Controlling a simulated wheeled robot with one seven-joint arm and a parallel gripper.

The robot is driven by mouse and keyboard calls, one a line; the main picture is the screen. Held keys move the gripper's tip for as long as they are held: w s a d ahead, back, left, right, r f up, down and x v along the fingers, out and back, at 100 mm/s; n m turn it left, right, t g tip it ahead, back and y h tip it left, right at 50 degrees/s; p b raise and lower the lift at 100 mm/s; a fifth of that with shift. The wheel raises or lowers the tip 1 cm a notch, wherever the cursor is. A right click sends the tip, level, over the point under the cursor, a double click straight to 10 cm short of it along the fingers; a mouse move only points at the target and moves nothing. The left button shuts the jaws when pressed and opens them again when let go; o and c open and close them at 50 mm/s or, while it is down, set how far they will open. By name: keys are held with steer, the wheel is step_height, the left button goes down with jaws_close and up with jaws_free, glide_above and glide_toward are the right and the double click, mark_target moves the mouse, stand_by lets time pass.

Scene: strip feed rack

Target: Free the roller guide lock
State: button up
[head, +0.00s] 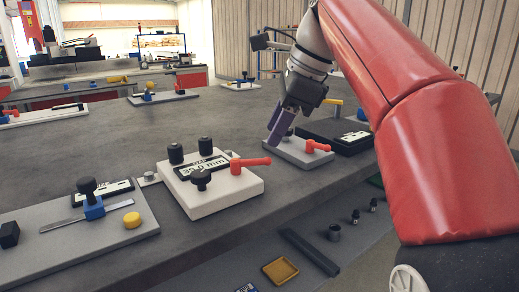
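My gripper (275,136), with purple fingers, points down over the left part of a small grey plate (297,152). A dark knob beside the fingers is partly hidden by them. Whether the fingers are open, or touch the knob, I cannot tell. A red lever (317,146) sits on the same plate, just right of the fingers and apart from them. Nearer, a white block (230,199) carries two black rollers (205,147), a gap display (200,166), a black knob (201,178) and a red lever (250,164) pointing right. No label shows which part is the roller guide lock.
A black box (345,140) stands right of the small plate. At front left, a grey plate (60,250) holds a blue slider (93,208) and yellow button (132,219). Below the bench edge are a yellow tray (281,270) and small dark parts. The bench's middle is clear.

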mark_target(262, 159)
steer(key=b+x, duration=0.1)
steer(key=x, duration=0.6)
steer(key=shift+s+b, duration=0.1)
steer(key=shift+b, duration=0.3)
jaws_close()
